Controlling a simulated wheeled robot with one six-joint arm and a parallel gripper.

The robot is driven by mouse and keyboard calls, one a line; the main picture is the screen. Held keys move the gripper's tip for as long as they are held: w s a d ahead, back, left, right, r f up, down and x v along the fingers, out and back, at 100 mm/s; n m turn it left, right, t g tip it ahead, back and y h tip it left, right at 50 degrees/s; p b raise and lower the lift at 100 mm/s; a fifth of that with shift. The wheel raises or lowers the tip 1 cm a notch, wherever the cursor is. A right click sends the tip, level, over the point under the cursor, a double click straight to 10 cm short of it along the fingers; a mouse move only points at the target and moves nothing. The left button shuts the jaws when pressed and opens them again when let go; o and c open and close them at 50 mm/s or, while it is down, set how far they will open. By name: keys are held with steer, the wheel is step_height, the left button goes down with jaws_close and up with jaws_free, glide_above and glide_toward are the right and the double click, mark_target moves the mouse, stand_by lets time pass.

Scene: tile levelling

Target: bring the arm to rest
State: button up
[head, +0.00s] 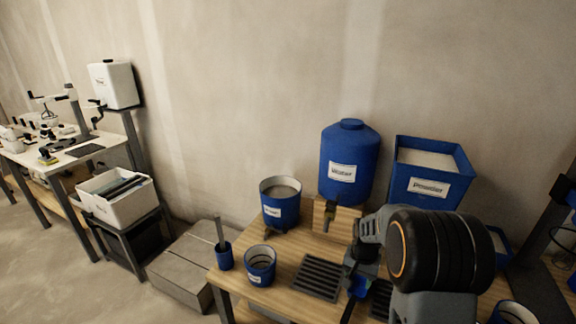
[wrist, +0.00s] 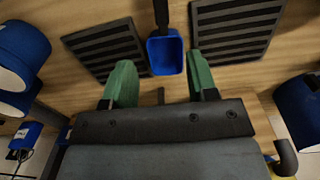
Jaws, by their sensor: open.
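My arm (head: 440,250) reaches over the wooden table at the right of the head view. My gripper (wrist: 159,62) shows two green fingers spread wide apart in the wrist view, with nothing held between them. A blue scoop (wrist: 165,56) with a dark handle appears between and beyond the fingertips, apart from both. A blue piece, seemingly the same scoop (head: 359,287), shows beside my arm in the head view. My arm hides part of the table there, and the fingers cannot be made out in that view.
The wooden table (head: 285,262) holds a dark slotted grate (head: 318,277), a blue water tank (head: 349,165), a blue powder bin (head: 432,185), a filled bucket (head: 281,208), another bucket (head: 260,268) and a small blue cup (head: 224,258). A white workbench (head: 110,140) stands at left.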

steer(key=s+a+r+n+t+p, duration=0.2)
steer(key=s+a+r+n+p, duration=0.1)
steer(key=s+r, duration=0.5)
steer(key=s+a+r+n+t+p, duration=0.1)
steer(key=s+a+r+n+p, duration=0.2)
steer(key=r, duration=1.1)
steer(key=s+a+p, duration=0.2)
steer(key=s+a, duration=0.1)
steer(key=s, duration=0.2)
steer(key=shift+r+n+t, duration=0.3)
steer(key=shift+t, duration=0.1)
steer(key=shift+a, duration=0.1)
steer(key=shift+c, duration=0.3)
